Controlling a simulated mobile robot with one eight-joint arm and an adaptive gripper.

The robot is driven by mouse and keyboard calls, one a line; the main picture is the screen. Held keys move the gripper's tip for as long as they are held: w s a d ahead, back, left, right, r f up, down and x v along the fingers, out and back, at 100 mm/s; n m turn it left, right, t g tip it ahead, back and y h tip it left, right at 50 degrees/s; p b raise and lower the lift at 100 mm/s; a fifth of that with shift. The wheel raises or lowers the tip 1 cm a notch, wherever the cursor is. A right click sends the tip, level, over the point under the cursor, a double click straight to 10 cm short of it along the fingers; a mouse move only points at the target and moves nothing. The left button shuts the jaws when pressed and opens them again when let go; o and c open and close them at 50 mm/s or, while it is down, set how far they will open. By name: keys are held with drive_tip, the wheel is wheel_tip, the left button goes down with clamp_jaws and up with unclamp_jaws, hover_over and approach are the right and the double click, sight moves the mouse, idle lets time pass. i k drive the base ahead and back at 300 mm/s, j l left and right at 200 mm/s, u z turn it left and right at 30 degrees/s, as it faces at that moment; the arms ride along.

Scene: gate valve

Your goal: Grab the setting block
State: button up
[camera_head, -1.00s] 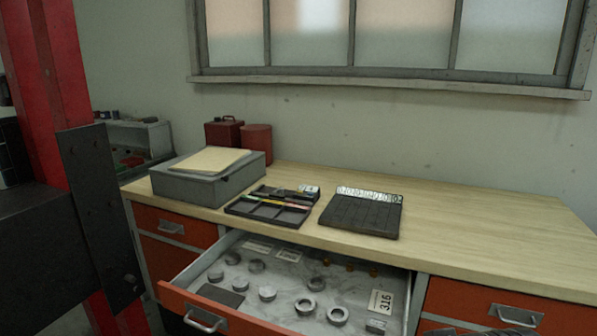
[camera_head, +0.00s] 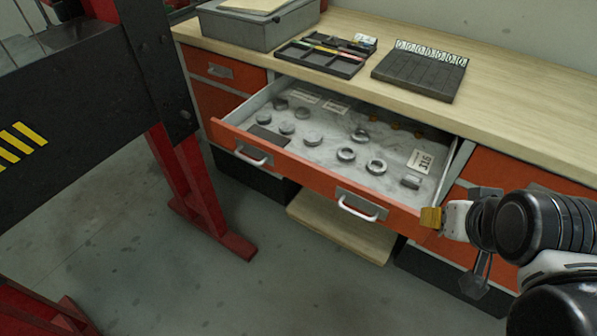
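A small grey metal block (camera_head: 411,182) lies in the front right corner of the open drawer (camera_head: 293,168), beside a paper card marked 316 (camera_head: 421,161). It looks like the setting block, but it is too small to be sure. My gripper (camera_head: 431,218) is at the right, low in front of the drawer's right front corner and apart from the block. A yellow piece shows at its tip. I cannot tell whether it is a fingertip or something held, nor whether the gripper is open.
Several metal rings and discs (camera_head: 346,154) lie in the drawer, with a dark plate (camera_head: 267,132). On the worktop (camera_head: 490,115) are a grey box (camera_head: 255,32), a compartment tray (camera_head: 318,64) and a black board (camera_head: 418,76). A red-legged black frame (camera_head: 150,60) stands left. The floor between is clear.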

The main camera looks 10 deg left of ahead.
sight(409, 179)
drive_tip(key=i+j+z, duration=0.25)
drive_tip(key=j+z, duration=0.25)
drive_tip(key=i+j+z, duration=0.1)
drive_tip(key=j+z, duration=0.15)
drive_tip(key=j, duration=0.25)
